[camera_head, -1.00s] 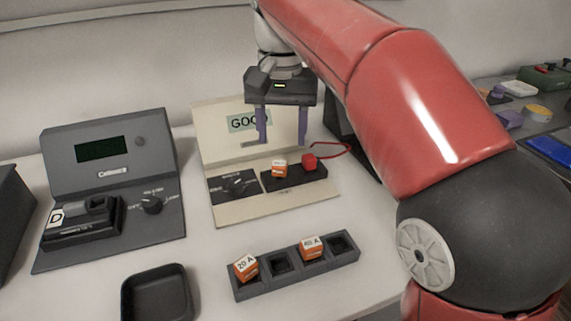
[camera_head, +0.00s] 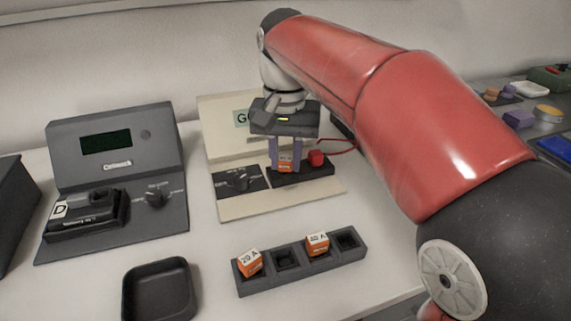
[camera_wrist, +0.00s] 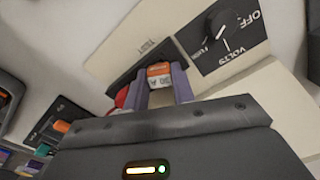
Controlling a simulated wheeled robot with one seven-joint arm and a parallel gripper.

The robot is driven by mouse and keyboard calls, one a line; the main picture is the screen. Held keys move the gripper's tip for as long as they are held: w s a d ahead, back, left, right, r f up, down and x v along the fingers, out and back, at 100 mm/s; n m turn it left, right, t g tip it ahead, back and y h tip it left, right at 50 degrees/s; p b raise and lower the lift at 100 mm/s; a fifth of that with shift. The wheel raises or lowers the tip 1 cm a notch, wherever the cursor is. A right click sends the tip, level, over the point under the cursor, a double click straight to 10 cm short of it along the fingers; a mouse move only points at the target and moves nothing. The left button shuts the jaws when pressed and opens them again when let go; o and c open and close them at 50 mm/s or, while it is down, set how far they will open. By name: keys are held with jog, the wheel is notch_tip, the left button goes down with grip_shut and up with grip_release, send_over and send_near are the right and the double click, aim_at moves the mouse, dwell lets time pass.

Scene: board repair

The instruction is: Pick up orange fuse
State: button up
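An orange fuse (camera_head: 285,167) with a white label sits in the black holder (camera_head: 318,172) of the cream test board. It also shows in the wrist view (camera_wrist: 159,75), where the label appears to read 30 A. My gripper (camera_head: 286,165) is down at the holder. Its two purple fingers stand one on each side of the fuse and look shut on it. The fingers partly hide the fuse in the head view. Two more orange fuses, marked 20 A (camera_head: 250,264) and 40 A (camera_head: 317,245), sit in the dark slotted rack (camera_head: 342,260).
A red block (camera_head: 316,158) with a red wire sits in the holder just right of the fuse. The board's dial (camera_head: 238,181) is to the left. A grey tester (camera_head: 115,150) and an empty black tray (camera_head: 157,292) stand further left.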

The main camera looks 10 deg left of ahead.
aim_at(286, 159)
grip_shut()
notch_tip(286, 159, up, 9)
jog(key=shift+w+r+p, duration=0.1)
jog(key=shift+p, duration=0.85)
jog(key=shift+r, duration=0.4)
